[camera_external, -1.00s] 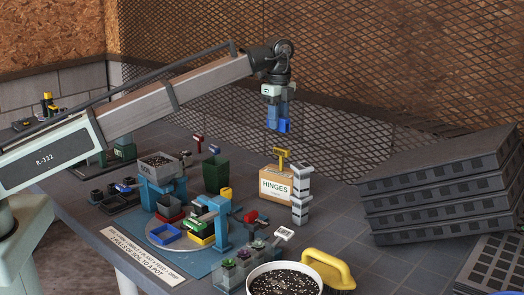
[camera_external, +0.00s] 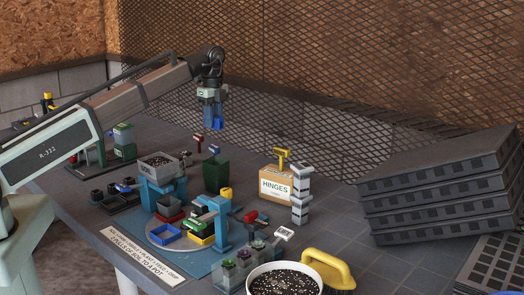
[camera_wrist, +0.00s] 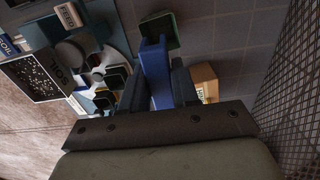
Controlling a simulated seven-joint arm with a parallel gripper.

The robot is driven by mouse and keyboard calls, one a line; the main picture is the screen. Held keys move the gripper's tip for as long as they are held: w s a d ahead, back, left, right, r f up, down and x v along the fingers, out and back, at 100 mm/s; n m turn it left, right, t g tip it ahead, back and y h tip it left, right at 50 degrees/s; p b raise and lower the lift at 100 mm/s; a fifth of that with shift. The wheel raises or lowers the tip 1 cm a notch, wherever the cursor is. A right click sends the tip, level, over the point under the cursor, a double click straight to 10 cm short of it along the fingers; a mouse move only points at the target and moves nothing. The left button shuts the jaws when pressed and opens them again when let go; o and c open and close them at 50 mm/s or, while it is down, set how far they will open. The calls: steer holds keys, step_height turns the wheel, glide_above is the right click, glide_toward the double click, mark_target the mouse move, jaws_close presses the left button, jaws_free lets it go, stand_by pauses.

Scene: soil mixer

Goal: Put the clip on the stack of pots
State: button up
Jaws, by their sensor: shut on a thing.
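My gripper (camera_external: 213,110) points down over the back of the table, shut on a blue clip (camera_external: 216,124). The clip sticks out between the fingers in the wrist view (camera_wrist: 154,70). It hangs in the air, above and behind the dark green bin (camera_external: 216,173). A stacked green and whitish item (camera_external: 123,134) stands on a dark green stand at the back left, left of my gripper. It may be the stack of pots, but it is too small to be sure. Small dark pots (camera_external: 97,195) sit in a black tray at the left.
A soil hopper (camera_external: 158,164) on a blue frame stands at front centre. The HINGES box (camera_external: 276,186) and a grey-white column (camera_external: 300,194) stand to the right. Red-topped posts (camera_external: 198,143) rise near the bin. Dark trays (camera_external: 440,200) are piled far right. Mesh closes the back.

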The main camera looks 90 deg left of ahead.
mark_target(214, 161)
steer(key=shift+f, duration=5.7)
steer(key=shift+f, duration=0.1)
steer(key=o, duration=1)
step_height(214, 161, up, 12)
steer(key=shift+r, duration=0.15)
